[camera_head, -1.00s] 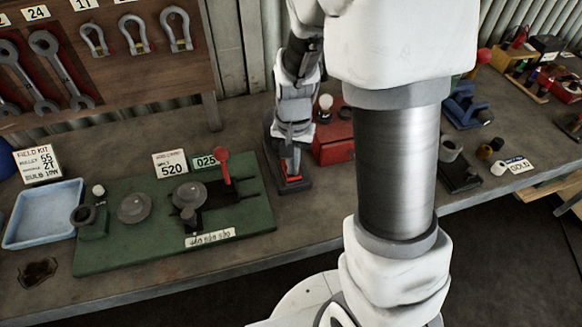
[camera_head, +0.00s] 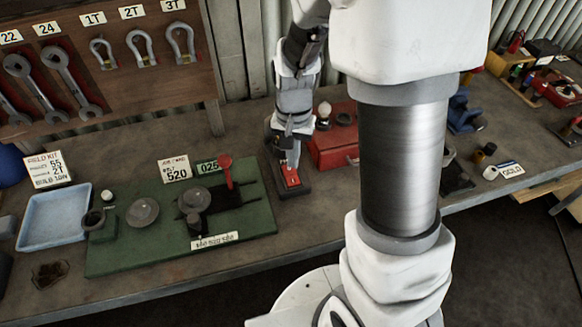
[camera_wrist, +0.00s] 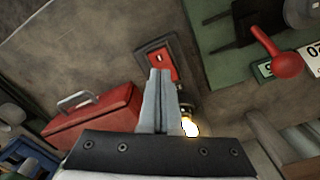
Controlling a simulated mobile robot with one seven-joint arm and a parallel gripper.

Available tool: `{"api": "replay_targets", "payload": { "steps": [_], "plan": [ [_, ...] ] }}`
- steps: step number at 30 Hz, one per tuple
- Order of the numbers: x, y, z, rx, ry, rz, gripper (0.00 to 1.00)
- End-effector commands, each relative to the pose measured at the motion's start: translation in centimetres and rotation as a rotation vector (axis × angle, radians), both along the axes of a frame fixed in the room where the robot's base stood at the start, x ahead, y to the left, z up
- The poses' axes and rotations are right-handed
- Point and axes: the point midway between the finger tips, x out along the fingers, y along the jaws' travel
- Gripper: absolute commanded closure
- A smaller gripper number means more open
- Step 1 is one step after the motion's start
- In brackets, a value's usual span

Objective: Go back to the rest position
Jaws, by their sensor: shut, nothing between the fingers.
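My gripper (camera_head: 288,162) hangs above the bench in the head view, near the red switch (camera_head: 291,178) on its dark base. In the wrist view the two fingers of my gripper (camera_wrist: 158,75) are together with nothing between them. The red switch (camera_wrist: 160,66) shows just beyond the fingertips, and the fingers look clear of it. My arm hides part of the switch base.
A red toolbox (camera_head: 334,150) stands right of my gripper. A green board (camera_head: 130,262) with round parts and a red-knobbed lever (camera_head: 227,172) lies left. A blue tray (camera_head: 52,215) is further left. A rack of wrenches and shackles (camera_head: 120,90) stands behind.

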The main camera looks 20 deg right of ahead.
Motion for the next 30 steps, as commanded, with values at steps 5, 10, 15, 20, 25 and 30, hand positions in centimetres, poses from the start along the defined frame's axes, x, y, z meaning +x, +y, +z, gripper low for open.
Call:
{"api": "replay_targets", "payload": {
  "steps": [5, 10, 15, 20, 25, 30],
  "plan": [
    [0.0, 0.0, 1.8, 0.0, 0.0, 0.0, 1.0],
    [0.0, 0.0, 1.9, 0.0, 0.0, 0.0, 1.0],
    [0.0, 0.0, 1.8, 0.0, 0.0, 0.0, 1.0],
    [0.0, 0.0, 1.8, 0.0, 0.0, 0.0, 1.0],
    [-0.1, 0.0, 2.5, 0.004, -0.011, 0.01, 1.0],
    [-1.0, 0.2, 6.0, 0.022, -0.074, 0.068, 1.0]
  ]
}}
